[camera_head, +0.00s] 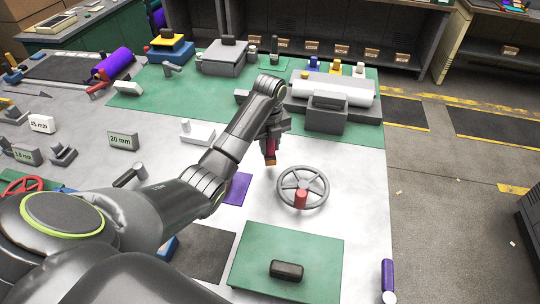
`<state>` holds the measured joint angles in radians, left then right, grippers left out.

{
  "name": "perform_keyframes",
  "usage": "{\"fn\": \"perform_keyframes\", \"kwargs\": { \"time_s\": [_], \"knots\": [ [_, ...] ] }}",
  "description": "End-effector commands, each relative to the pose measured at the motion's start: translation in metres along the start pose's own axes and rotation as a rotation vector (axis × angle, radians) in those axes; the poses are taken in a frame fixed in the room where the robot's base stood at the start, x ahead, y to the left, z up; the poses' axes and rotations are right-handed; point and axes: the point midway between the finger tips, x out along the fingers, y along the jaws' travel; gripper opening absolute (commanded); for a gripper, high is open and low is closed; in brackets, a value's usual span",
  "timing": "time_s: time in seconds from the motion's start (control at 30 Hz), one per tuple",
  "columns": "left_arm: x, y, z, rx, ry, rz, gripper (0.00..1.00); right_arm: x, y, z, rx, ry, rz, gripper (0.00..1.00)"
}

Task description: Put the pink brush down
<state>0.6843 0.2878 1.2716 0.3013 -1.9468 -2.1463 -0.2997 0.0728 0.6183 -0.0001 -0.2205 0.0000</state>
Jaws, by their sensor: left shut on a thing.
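My left gripper (271,136) is above the middle of the white table, pointing down. It is shut on the pink brush (270,148), a small upright piece with a pinkish-red body and an orange-brown lower end. The brush's upper part is hidden by the fingers. Whether its lower end touches the table I cannot tell. My right gripper is not in view.
A grey handwheel (303,187) with a red knob lies just right of and nearer than the brush. A purple sheet (237,188) lies to the left. A green mat (255,250) with a dark block is in front. A white roll (333,90) sits behind.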

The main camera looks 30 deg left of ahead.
Motion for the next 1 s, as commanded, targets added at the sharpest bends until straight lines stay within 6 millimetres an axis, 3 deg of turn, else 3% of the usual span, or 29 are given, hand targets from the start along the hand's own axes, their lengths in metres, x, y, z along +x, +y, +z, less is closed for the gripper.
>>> {"fn": "perform_keyframes", "kwargs": {
  "time_s": [0.23,0.63,0.67,0.8,1.0],
  "knots": [
    [0.03,0.0,-0.001,0.0,0.002,0.002,0.05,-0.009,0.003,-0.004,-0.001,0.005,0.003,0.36],
    [0.036,0.0,0.0,0.0,0.0,0.0,0.05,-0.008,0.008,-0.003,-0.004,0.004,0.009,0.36],
    [0.036,0.0,0.0,0.0,-0.001,0.0,0.32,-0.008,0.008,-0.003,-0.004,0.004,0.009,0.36],
    [0.036,0.0,0.0,0.0,0.0,0.001,0.5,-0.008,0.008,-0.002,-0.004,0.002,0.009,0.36],
    [0.036,0.0,0.0,-0.001,-0.001,0.0,0.5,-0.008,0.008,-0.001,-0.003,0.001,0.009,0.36]
  ]
}}
